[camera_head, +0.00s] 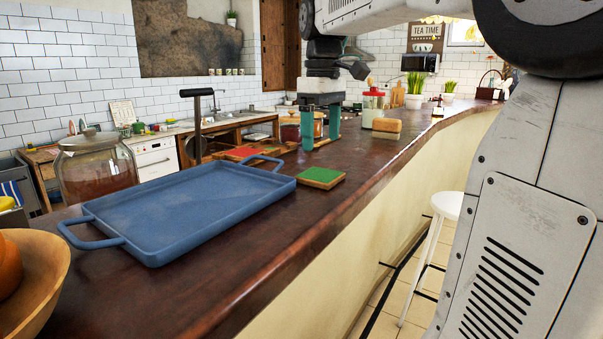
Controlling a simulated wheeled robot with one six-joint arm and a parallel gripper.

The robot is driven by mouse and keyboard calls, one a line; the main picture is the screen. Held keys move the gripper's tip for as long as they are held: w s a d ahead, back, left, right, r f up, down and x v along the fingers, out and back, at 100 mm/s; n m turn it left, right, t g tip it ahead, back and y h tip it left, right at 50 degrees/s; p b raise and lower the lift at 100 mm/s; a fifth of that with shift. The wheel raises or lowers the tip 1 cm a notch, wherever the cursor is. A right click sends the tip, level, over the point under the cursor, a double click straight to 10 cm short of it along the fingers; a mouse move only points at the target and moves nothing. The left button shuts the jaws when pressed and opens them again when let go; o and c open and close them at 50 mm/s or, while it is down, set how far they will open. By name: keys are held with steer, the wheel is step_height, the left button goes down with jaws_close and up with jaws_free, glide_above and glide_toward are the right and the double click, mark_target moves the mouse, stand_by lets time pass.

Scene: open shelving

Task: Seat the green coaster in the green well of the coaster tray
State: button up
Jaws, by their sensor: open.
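The green coaster (321,175), a square with a green top and wooden edge, lies flat on the dark counter, right of the blue tray. The wooden coaster tray (268,150) sits farther back, behind the blue tray, which hides part of it. A red square (242,153) and a green patch (255,162) show on it; I cannot tell how deep the wells are. My gripper (321,140) points down with two teal fingers apart and nothing seen between them. It appears beyond the green coaster and to the right of the coaster tray.
A blue handled tray (190,203) fills the near counter. A glass jar (95,170), a black stand (197,125) and a wooden bowl (35,275) stand left. A tan block (387,129) and red-lidded jar (372,105) stand behind right. The counter is clear around the coaster's right side.

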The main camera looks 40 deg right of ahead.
mark_target(320, 174)
steer(key=shift+w+d+f, duration=0.2)
steer(key=shift+f, duration=0.05)
steer(key=f, duration=0.7)
steer(key=shift+s+a, duration=0.1)
steer(key=shift+a, duration=0.1)
steer(key=c, duration=0.7)
